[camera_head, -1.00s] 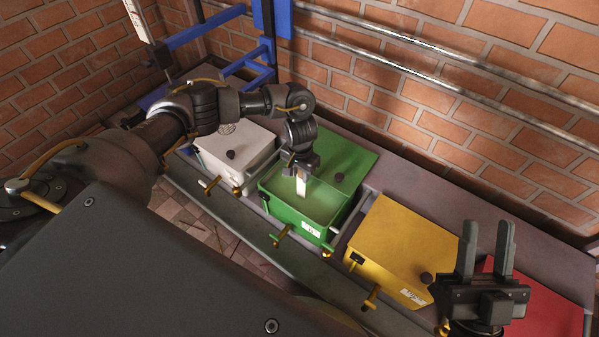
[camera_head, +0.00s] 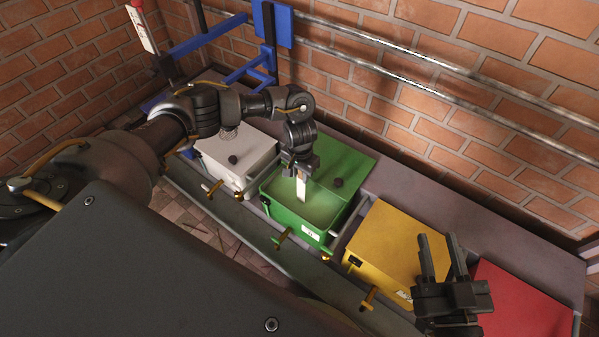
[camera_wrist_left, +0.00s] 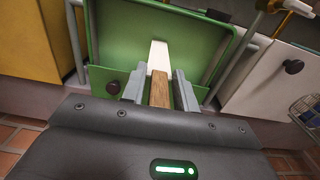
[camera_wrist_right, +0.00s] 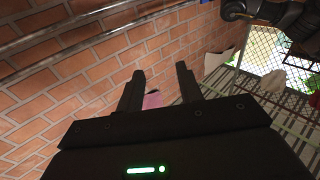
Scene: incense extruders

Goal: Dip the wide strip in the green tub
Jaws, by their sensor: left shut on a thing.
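My left gripper (camera_head: 300,170) is over the opening, pointing down, shut on the strip (camera_head: 301,188). In the left wrist view the strip shows a wooden part (camera_wrist_left: 160,94) between the fingers and a white part (camera_wrist_left: 158,56) reaching into the green tub (camera_wrist_left: 215,40). I cannot tell whether its lower end touches the contents. My right gripper (camera_head: 438,255) is open and empty, above the yellow and red tubs.
A white tub (camera_head: 238,150) is left of the green one; a yellow tub (camera_head: 390,240) and a red tub (camera_head: 520,300) are to the right. Brass taps stick out in front. A blue frame (camera_head: 235,65) and metal rails run along the brick wall behind.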

